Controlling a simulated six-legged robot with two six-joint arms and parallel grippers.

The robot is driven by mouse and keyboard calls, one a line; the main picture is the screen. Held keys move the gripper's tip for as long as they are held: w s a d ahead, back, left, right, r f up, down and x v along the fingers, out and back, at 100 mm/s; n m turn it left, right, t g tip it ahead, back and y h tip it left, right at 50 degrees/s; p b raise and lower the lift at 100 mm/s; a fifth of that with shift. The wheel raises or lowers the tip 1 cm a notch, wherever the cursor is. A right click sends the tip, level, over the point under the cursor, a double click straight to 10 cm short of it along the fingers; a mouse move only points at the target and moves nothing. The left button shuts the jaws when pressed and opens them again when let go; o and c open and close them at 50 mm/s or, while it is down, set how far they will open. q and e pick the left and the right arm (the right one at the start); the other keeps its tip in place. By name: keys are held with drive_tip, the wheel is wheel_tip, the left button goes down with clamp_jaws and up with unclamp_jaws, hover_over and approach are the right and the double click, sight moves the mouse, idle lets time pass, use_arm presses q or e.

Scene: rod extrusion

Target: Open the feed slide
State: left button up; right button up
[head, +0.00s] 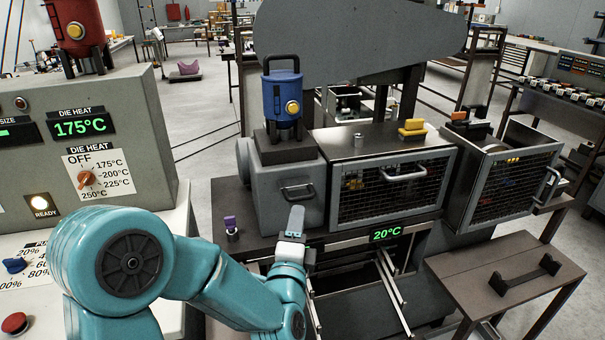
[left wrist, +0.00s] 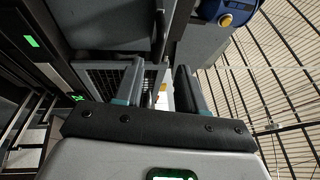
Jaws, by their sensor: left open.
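No part is labelled as the feed slide, so I cannot tell for sure which one it is. A blue hopper (head: 283,95) with a yellow round knob stands on a grey box (head: 265,185). The box has a metal bar handle (head: 298,191) on its front. My left gripper (head: 296,215) is upright just below and in front of that handle. In the left wrist view its two fingers (left wrist: 160,85) are apart with nothing between them. The blue hopper also shows there at the top right (left wrist: 228,12). My right gripper is not in view.
A mesh-fronted cabinet (head: 390,190) with a yellow block (head: 412,128) on top stands right of the box, above a 20°C display (head: 387,233). A purple knob (head: 231,226) is left of the gripper. The control panel (head: 140,120) reads 175°C. A small table (head: 515,270) stands right.

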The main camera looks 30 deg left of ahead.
sight(301, 200)
use_arm(q)
drive_tip(key=p+x, duration=0.1)
drive_tip(key=x, duration=0.8)
drive_tip(key=shift+w+a, duration=0.15)
drive_tip(key=shift+w, duration=0.25)
